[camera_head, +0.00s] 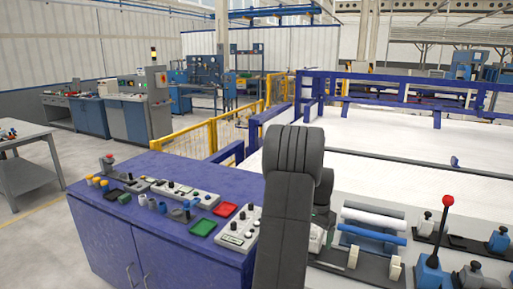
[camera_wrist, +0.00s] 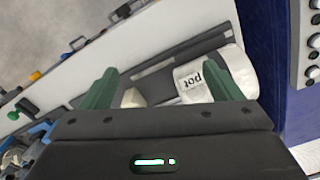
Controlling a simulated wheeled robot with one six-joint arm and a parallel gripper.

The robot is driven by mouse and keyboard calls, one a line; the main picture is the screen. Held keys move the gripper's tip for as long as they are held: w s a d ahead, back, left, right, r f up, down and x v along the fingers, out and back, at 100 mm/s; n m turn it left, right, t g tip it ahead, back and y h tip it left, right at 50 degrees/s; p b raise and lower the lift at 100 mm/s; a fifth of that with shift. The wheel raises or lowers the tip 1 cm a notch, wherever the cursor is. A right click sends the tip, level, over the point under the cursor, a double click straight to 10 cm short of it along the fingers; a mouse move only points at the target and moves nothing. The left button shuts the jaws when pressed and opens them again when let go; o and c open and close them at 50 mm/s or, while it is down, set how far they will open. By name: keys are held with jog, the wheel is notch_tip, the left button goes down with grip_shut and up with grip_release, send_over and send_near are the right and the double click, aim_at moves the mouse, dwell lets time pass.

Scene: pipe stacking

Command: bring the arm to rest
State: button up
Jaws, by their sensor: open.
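My arm (camera_head: 288,200) rises dark grey through the middle of the head view and hides my gripper there. In the wrist view my gripper (camera_wrist: 160,72) shows two green fingers spread apart, with nothing held between them. A white cylindrical container (camera_wrist: 238,70) with dark lettering lies beyond the right finger, partly covered by it. A small pale piece (camera_wrist: 133,97) shows between the fingers, near the left one.
A white pipe (camera_head: 373,218) and a blue pipe (camera_head: 371,235) lie in a rack right of my arm. A red-knobbed lever (camera_head: 432,262) stands farther right. A purple cabinet (camera_head: 150,230) with control boxes and trays is at left. Open grey floor lies beyond it.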

jog(key=s+a+f+n, duration=0.3)
jog(key=a+f, duration=0.3)
jog(key=a, duration=0.2)
jog(key=shift+a+f+n, duration=0.2)
jog(key=shift+f+n, duration=0.15)
jog(key=shift+n, duration=0.15)
